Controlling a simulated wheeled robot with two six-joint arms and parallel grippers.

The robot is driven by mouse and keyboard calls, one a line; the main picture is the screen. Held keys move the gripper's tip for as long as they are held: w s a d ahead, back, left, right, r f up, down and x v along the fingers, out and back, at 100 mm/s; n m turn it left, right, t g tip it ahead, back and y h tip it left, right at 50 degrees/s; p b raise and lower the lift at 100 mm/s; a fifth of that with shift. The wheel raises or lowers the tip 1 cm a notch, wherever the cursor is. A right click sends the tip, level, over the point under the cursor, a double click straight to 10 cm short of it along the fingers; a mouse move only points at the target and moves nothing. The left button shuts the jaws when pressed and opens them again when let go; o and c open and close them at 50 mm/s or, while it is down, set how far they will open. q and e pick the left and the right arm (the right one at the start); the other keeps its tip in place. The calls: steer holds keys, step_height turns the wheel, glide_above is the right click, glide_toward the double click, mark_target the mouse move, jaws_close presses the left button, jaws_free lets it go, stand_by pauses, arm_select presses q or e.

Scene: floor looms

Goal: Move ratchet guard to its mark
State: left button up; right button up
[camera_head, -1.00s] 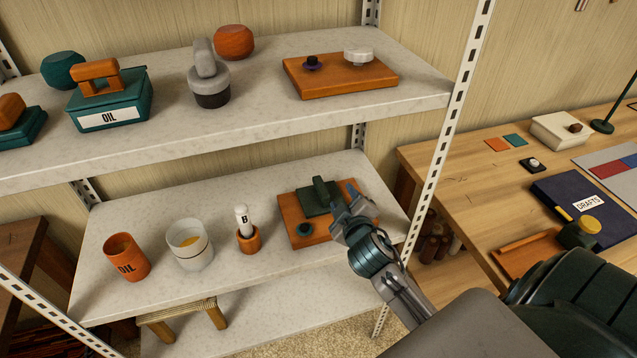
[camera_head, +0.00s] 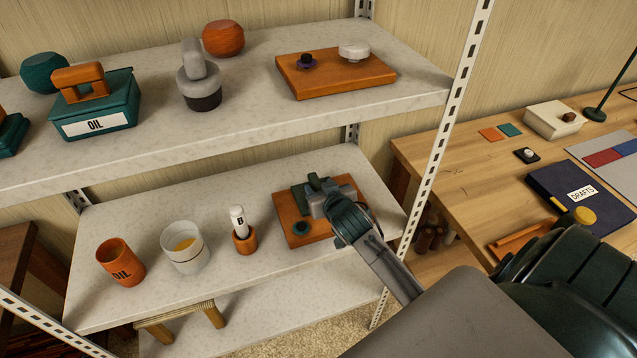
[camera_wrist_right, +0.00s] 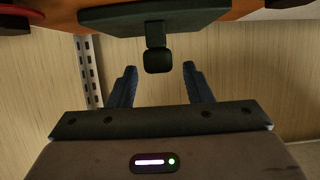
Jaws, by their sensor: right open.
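A dark green block with an upright handle (camera_head: 314,181), likely the ratchet guard, sits on an orange board (camera_head: 290,240) on the lower shelf. My right gripper (camera_head: 318,198) is over the board at this block and partly hides it. In the right wrist view, the block's plate (camera_wrist_right: 155,14) spans the top, and its dark handle end (camera_wrist_right: 157,60) lies between the open fingers of my right gripper (camera_wrist_right: 159,72), with a gap on both sides. I cannot tell which spot is the mark. My left gripper is out of view.
Left of the board stand a small orange holder (camera_head: 245,241) with a white bottle, a white cup (camera_head: 185,258) and an orange OIL cup (camera_head: 120,265). The upper shelf (camera_head: 245,125) hangs above. A perforated post (camera_head: 432,170) rises at the right, before a wooden desk (camera_head: 450,150).

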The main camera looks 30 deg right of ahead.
steer(key=shift+x, duration=1)
